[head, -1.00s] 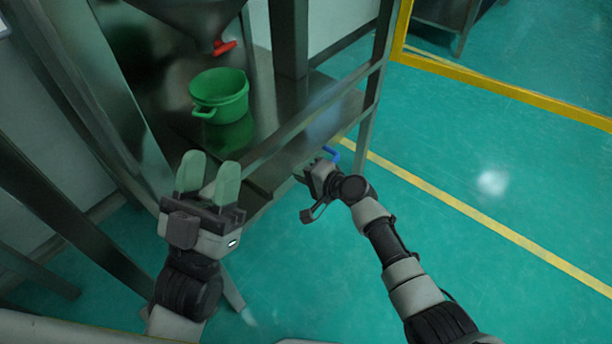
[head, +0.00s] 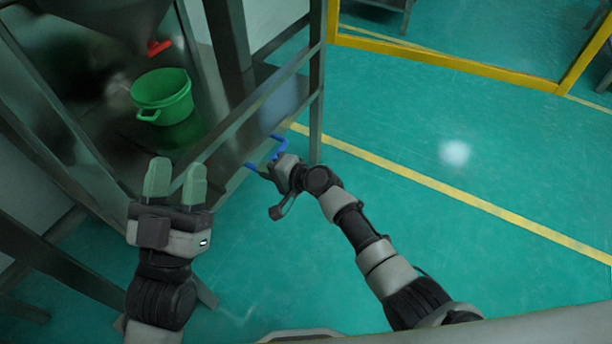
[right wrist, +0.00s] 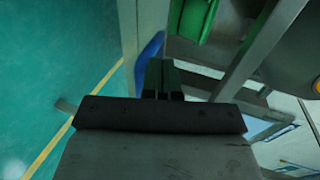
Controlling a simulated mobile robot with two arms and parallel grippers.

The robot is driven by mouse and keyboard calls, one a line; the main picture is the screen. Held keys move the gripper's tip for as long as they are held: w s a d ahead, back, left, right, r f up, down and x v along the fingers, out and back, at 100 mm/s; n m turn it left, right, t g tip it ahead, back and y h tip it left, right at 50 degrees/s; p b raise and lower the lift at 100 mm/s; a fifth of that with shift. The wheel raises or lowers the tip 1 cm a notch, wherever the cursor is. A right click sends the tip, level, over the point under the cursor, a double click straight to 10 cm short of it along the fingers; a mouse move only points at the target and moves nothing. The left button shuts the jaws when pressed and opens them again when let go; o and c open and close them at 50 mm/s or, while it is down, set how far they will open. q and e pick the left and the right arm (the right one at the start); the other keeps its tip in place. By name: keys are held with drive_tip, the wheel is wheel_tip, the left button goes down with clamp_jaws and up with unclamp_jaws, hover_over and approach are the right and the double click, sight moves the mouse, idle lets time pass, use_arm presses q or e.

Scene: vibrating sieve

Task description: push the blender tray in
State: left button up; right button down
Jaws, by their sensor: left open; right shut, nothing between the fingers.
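The metal tray surface (head: 287,97) lies low in the steel frame, and a blue handle (head: 279,141) shows at its near side. My right gripper (head: 264,166) is shut and empty at the blue handle; its fingertips are largely hidden in the head view. In the right wrist view, the shut green fingers (right wrist: 163,78) are right beside the blue handle (right wrist: 149,52); whether they touch it I cannot tell. My left gripper (head: 175,182) is open and empty, its fingers pointing up in the picture, in front of the frame's left part.
A green pot (head: 162,92) stands on the metal surface below a red valve (head: 158,47). A steel post (head: 317,90) rises just beyond my right gripper. The green floor (head: 440,150) to the right is clear, with a yellow rail (head: 450,62) farther off.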

use_arm(q)
wheel_tip(320, 180, down, 10)
drive_tip(key=w+a+g+y+p, duration=0.2)
drive_tip(key=g+y+p, duration=0.1)
drive_tip(key=g, duration=0.6)
use_arm(e)
drive_tip(key=v, duration=0.9)
drive_tip(key=shift+s+r, duration=0.1)
drive_tip(key=shift+s, duration=0.1)
